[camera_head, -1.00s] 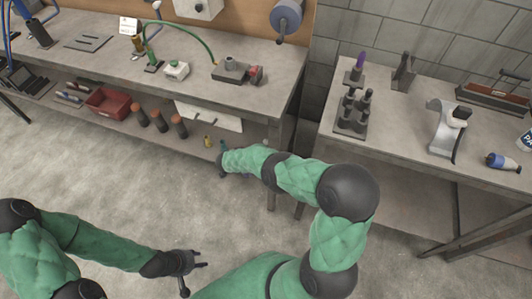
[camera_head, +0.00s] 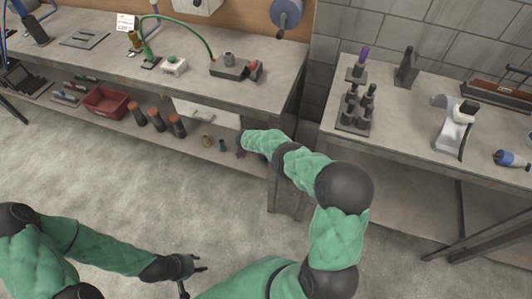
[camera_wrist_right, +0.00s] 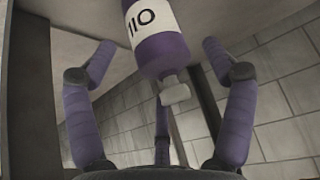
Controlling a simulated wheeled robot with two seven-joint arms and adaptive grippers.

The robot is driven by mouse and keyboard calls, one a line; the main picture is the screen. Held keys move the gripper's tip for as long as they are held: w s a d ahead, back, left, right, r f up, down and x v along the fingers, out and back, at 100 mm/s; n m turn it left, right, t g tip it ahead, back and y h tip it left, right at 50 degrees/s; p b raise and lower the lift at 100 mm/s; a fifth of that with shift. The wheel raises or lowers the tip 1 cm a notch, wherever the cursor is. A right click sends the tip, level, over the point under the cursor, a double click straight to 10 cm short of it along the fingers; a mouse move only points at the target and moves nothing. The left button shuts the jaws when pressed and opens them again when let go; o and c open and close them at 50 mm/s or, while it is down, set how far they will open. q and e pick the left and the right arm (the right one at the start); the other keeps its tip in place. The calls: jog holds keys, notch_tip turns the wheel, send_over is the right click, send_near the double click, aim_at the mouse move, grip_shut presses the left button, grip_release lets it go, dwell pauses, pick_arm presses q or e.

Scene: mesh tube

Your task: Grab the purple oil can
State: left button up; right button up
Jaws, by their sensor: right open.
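The purple oil can (camera_wrist_right: 165,50) has a white label reading OIL. In the right wrist view it is upside down at top centre, its grey nozzle pointing down toward the palm. My right gripper (camera_wrist_right: 155,48) is open, with one finger on each side of the can; gaps show between them. In the head view my right gripper (camera_head: 241,148) is small and dark at the lower shelf's right end. I cannot make out the can there. My left gripper (camera_head: 197,273) is open and empty over the floor at bottom centre.
The workbench top (camera_head: 190,50) lies above the lower shelf (camera_head: 200,155). A second table (camera_head: 410,130) stands at right. The floor at left is clear.

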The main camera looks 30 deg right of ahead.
jog(key=shift+b+x, duration=0.3)
jog(key=shift+x, duration=0.9)
jog(key=shift+r, duration=0.1)
jog(key=c, duration=1.4)
jog(key=shift+o, duration=0.2)
